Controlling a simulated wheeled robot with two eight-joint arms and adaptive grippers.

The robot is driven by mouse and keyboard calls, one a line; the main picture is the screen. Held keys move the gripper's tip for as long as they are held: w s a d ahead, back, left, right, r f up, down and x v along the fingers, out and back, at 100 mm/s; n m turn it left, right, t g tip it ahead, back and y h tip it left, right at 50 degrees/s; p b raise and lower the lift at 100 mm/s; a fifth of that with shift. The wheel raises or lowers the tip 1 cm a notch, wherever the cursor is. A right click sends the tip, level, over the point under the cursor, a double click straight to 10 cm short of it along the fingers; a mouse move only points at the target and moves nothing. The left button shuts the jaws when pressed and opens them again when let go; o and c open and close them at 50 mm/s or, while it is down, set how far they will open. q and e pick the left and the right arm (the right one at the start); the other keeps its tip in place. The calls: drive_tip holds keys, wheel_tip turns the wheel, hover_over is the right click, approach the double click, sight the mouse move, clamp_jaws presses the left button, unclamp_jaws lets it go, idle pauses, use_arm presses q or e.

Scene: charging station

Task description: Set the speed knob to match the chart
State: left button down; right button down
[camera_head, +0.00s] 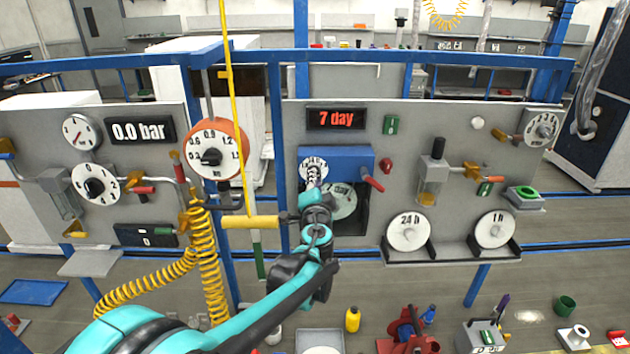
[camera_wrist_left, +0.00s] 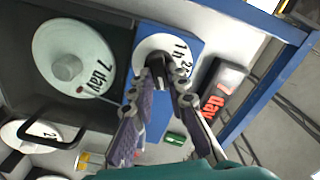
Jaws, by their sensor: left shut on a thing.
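The speed knob (camera_wrist_left: 157,65) is dark and sits on a round white dial (camera_wrist_left: 147,46) marked 1h and 24, the rest hidden. The dial (camera_head: 305,163) is on the blue recorder box (camera_head: 349,156) on the right panel. My left gripper (camera_head: 313,178) is shut on the knob, its fingers (camera_wrist_left: 169,88) at the knob's sides; where the knob points is hard to tell. A white chart disc (camera_wrist_left: 68,42) reading "7 day" is mounted below the dial; it shows partly behind my arm in the head view (camera_head: 345,205). The display (camera_head: 336,118) reads "7 day" in red.
Spare discs marked 24 h (camera_head: 408,230) and 1 h (camera_head: 494,229) stand in holders at lower right. A red-handled lever (camera_head: 373,183) juts from the box's right side.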

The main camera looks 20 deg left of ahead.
use_arm(q)
drive_tip(key=c, duration=1.5)
unclamp_jaws()
drive_tip(key=shift+s, duration=0.1)
drive_tip(key=v, duration=1.2)
drive_tip(key=shift+d, duration=0.1)
